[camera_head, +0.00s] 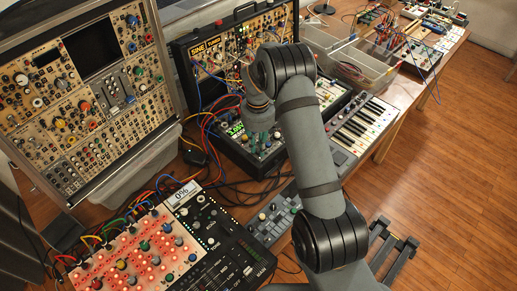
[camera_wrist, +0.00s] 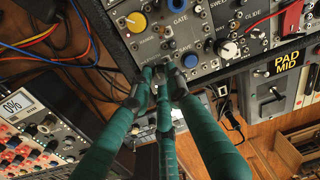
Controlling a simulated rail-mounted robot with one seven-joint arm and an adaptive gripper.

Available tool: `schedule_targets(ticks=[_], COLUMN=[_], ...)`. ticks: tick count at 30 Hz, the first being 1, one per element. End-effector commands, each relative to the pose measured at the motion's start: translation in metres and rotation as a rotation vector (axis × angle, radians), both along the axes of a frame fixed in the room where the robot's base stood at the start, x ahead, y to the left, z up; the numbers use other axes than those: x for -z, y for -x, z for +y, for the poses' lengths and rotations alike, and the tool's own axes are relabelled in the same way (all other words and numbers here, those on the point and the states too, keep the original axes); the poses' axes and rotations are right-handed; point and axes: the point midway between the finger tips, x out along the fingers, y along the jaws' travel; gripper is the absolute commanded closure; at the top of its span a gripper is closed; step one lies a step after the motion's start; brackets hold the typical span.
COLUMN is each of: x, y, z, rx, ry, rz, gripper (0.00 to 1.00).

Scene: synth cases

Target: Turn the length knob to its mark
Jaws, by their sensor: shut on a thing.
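In the wrist view my gripper (camera_wrist: 161,74) has its green fingers closed together at the lower edge of a grey synth panel (camera_wrist: 205,69). The fingertips are shut on a small knob, which they almost wholly hide. I cannot read a length label or see a mark or pointer there.
Near the fingertips are a yellow knob (camera_wrist: 136,22), a blue-ringed GATE knob (camera_wrist: 178,5) and a white knob (camera_wrist: 228,50). Loose patch cables (camera_wrist: 60,40) hang at left. A drum machine with a 0% display (camera_head: 183,194) stands in front. A keyboard (camera_head: 362,124) lies right.

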Motion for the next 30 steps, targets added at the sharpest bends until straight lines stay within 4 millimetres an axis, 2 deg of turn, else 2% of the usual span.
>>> schedule_targets(ticks=[1,13,30], x=[0.0042,0.002,0.0007], y=[0.0006,0.0002,0.0002], z=[-0.0026,-0.0036,-0.0043], rx=[-0.028,-0.246,-0.292], ry=[0.002,0.003,0.003], rz=[0.003,0.004,0.005], gripper=[1.0,1.0,1.0])
